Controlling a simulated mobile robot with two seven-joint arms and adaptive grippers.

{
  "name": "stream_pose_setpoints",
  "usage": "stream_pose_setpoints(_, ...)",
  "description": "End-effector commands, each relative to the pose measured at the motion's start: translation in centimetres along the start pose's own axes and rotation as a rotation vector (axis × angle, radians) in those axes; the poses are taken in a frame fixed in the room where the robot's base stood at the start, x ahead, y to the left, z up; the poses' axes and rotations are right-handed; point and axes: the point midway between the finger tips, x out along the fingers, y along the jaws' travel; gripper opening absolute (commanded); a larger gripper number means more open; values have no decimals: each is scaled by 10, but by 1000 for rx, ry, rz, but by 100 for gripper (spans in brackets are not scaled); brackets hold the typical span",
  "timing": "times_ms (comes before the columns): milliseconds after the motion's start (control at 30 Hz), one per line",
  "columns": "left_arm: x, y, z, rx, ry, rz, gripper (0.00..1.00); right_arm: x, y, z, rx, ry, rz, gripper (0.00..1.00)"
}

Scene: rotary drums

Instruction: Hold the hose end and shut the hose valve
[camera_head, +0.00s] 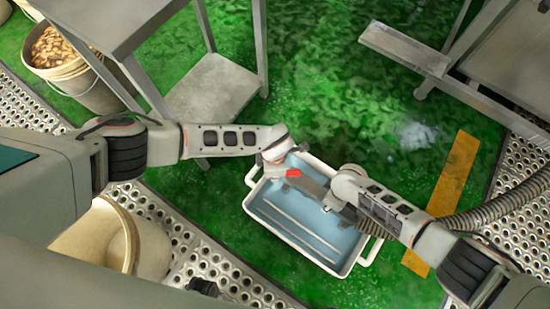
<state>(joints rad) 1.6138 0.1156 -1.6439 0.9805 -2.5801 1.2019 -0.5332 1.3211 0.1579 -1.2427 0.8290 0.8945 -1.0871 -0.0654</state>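The red valve handle (292,173) shows over the far left part of a white tray with a blue inside (258,208). A grey metal piece (312,187) extends from it toward my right gripper. My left gripper (275,158) is right beside the red handle; its fingers are too small and hidden to read. My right gripper (335,200) is over the tray at the grey piece, and its fingers are largely hidden by its own wrist. The ribbed grey hose (500,207) comes in from the right and passes beneath my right arm; whether either gripper grasps anything is unclear.
A steel table with a lower shelf (212,88) stands at the upper left, beside buckets (60,60) of brownish pieces. A steel frame (405,50) is at the upper right. A beige round tub (105,238) is at the lower left.

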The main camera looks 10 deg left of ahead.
Motion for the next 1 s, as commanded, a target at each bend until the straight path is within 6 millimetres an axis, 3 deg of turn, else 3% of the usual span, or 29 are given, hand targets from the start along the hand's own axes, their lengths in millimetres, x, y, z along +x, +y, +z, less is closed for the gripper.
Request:
stream_pose_setpoints(367, 1, -14, 1, -177, 0, -2, 0, 2, -3, 1, 0, -1, -4, 0)
stream_pose_setpoints(1000, 0, -49, 19, -726, -1, -3, 0, 2, -3, 1, 0, -1, -4, 0)
